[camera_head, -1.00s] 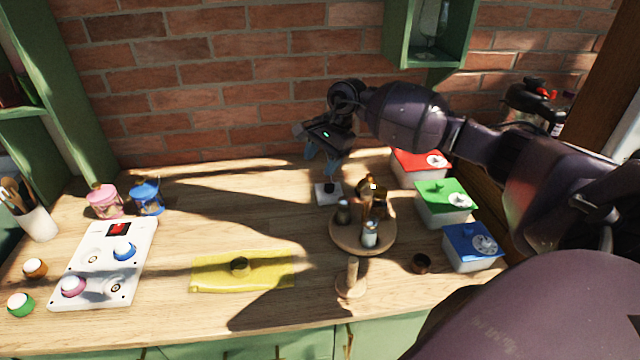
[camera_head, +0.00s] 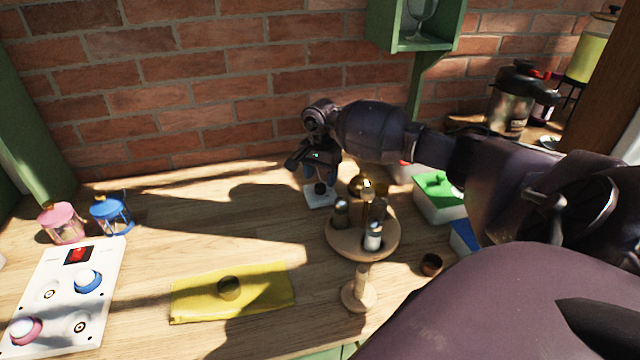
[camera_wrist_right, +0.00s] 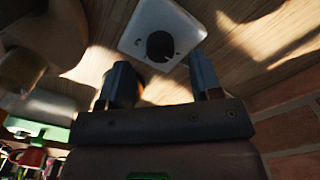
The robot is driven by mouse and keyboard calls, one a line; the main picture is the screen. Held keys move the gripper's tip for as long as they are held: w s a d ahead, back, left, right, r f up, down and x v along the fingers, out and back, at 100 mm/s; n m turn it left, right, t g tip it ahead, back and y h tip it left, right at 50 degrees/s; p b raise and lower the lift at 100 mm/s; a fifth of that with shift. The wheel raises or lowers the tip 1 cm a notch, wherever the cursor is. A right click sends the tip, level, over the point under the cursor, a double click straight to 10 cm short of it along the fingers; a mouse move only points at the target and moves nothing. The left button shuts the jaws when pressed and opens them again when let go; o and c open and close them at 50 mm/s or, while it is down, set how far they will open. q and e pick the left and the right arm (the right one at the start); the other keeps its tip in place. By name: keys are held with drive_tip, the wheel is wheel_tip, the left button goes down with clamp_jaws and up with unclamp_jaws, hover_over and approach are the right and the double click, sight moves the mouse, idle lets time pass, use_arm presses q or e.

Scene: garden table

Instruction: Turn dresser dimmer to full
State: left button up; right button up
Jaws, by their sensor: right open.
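The dimmer is a small white plate (camera_head: 314,196) with a black round knob (camera_head: 320,188), on the wooden table near the brick wall. In the right wrist view the white plate (camera_wrist_right: 138,30) lies just beyond my fingertips, with its black knob (camera_wrist_right: 160,46) roughly between their lines. My right gripper (camera_head: 322,174) points down above the dimmer, partly covering it in the head view. In the wrist view the fingers (camera_wrist_right: 163,75) are apart with nothing between them, and the knob looks untouched. My left gripper is not in view.
A wooden stand with small bottles (camera_head: 342,243) is close in front of the dimmer. Lidded boxes, one green (camera_head: 433,203), stand to the right under my arm. A yellow cloth (camera_head: 200,300) and a white panel (camera_head: 60,318) lie to the left. Open table lies left of the dimmer.

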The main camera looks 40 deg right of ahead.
sight(320, 186)
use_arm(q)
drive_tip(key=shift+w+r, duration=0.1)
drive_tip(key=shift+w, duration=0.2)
use_arm(e)
drive_tip(key=shift+f, duration=1.55)
drive_tip(key=c, duration=0.9)
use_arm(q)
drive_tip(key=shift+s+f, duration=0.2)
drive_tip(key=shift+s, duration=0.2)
